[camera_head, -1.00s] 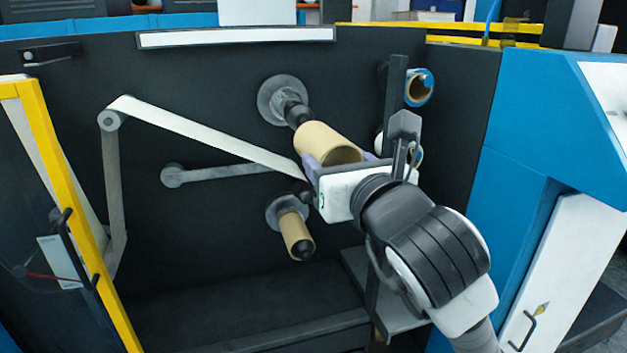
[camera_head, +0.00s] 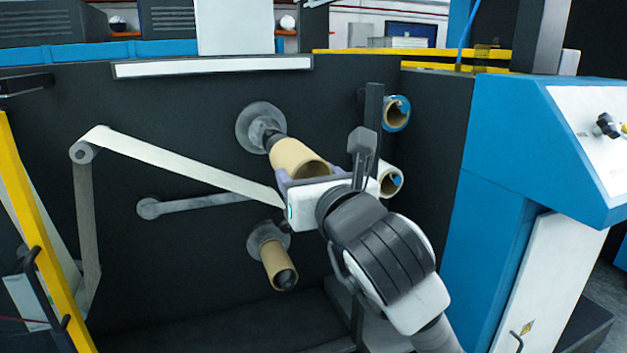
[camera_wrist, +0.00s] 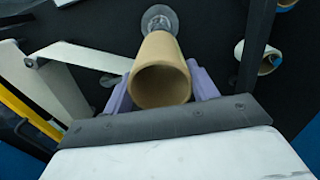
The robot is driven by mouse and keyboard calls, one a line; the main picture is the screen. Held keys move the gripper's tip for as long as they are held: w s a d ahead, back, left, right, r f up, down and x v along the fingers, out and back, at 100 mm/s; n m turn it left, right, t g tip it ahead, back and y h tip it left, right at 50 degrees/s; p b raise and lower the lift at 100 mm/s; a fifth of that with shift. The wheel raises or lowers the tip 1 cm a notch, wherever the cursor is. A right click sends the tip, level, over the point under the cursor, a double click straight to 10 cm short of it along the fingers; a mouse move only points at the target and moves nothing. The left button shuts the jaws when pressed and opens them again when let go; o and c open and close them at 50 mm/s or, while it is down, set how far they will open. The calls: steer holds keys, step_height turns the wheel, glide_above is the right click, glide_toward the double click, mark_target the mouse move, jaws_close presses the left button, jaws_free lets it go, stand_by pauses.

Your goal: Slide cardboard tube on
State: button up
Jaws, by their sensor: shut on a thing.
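A tan cardboard tube (camera_head: 297,158) is held by my gripper (camera_head: 305,172) in front of the upper spindle (camera_head: 264,131) on the dark machine panel. In the wrist view the tube (camera_wrist: 161,72) sits between the two purple fingers of my gripper (camera_wrist: 160,88), with its open near end facing the camera. The tube's far end is at the spindle's dark shaft, in line with the round grey flange (camera_wrist: 160,19). How much shaft is inside the tube is hidden. A lower spindle (camera_head: 267,240) carries another tan tube (camera_head: 279,262).
A white web (camera_head: 185,164) runs from a roller (camera_head: 82,152) at left down toward my gripper. Two rolls, an upper (camera_head: 397,113) and a lower (camera_head: 391,180), sit on a dark post (camera_head: 372,105) at right. A yellow frame (camera_head: 48,240) stands at left, a blue cabinet (camera_head: 500,200) at right.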

steer(key=shift+p+x, duration=0.55)
steer(key=shift+x, duration=8.4)
steer(key=o, duration=1.1)
steer(key=shift+c, duration=0.2)
